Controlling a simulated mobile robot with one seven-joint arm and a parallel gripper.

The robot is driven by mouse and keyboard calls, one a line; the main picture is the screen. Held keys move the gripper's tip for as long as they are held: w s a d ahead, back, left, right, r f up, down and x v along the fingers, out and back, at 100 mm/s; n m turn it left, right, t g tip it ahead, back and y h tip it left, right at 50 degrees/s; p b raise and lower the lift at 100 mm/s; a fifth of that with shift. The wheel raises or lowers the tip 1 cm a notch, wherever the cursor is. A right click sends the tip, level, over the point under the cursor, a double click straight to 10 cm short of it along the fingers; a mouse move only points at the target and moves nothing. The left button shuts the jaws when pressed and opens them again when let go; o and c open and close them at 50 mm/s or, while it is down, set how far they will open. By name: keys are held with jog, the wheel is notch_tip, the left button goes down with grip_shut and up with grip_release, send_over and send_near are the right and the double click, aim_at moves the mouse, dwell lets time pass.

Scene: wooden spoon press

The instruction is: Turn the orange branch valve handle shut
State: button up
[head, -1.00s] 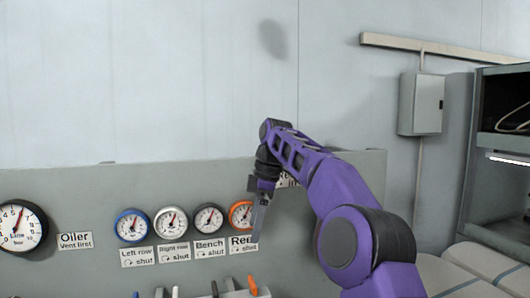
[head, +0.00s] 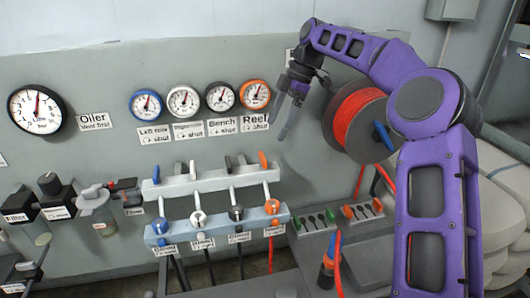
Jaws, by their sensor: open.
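The orange branch valve handle (head: 263,160) is the rightmost of several handles on a pale manifold bar (head: 208,180). It stands roughly upright, tilted slightly left at its top. Above it are the Reel label (head: 255,123) and the orange-rimmed gauge (head: 256,94), whose needle points up and to the right. My gripper (head: 279,122) is open and empty, with its fingers pointing down. In the picture it is above and to the right of the orange handle, apart from it. The exact depth between them is hard to tell.
Blue (head: 154,175), white (head: 192,168) and black (head: 228,164) handles line the bar to the left. A lower rail (head: 216,225) holds couplings with hoses. A red hose reel (head: 356,118) sits right of my gripper, and a small tray (head: 335,218) lies below it.

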aim_at(263, 156)
jog(key=x, duration=0.9)
jog(key=shift+a+f, duration=0.15)
jog(key=c, duration=1.2)
jog(key=shift+c, duration=0.2)
